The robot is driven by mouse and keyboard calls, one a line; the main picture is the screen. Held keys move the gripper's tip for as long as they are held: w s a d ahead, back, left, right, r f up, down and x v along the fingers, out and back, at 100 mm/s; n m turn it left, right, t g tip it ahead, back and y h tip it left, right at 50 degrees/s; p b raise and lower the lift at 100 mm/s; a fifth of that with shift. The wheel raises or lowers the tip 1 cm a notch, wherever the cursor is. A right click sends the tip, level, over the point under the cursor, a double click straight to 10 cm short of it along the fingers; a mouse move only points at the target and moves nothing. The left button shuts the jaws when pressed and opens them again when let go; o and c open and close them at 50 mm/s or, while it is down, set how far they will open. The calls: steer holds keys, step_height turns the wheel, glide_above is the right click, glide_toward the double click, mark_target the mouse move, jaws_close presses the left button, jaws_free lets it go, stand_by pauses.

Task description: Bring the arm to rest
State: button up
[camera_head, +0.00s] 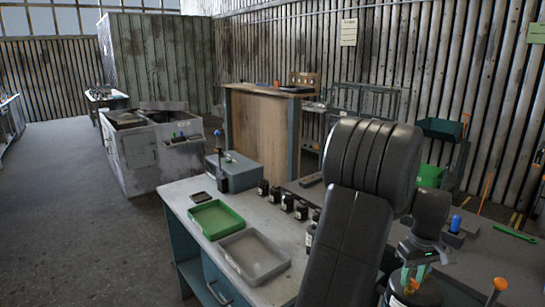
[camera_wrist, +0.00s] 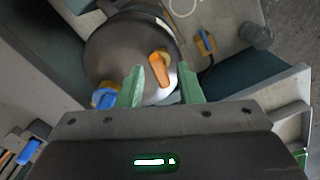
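My arm is bent in front of the workbench on the right of the head view. My gripper (camera_head: 414,272) points down with its two green fingers apart. In the wrist view the gripper (camera_wrist: 161,76) is open, and an orange-handled part (camera_wrist: 160,70) shows between and beyond the fingertips. That part sits on a round, dark grey metal housing (camera_wrist: 110,52). I cannot tell whether the fingers touch anything. The arm hides part of the bench and the housing in the head view.
A blue-handled part (camera_wrist: 105,97) is beside the left finger. On the bench are a green tray (camera_head: 216,219), a grey tray (camera_head: 254,257), several black jars (camera_head: 288,202) and a grey-blue box (camera_head: 236,172). A green wrench (camera_head: 515,232) lies right. Open floor (camera_head: 60,200) is at left.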

steer(key=m, duration=0.8)
steer(key=shift+m, duration=0.3)
steer(key=m+b, duration=0.1)
steer(key=m, duration=0.3)
steer(key=shift+m, duration=0.4)
steer(key=shift+m+b, duration=0.3)
steer(key=shift+m, duration=1.6)
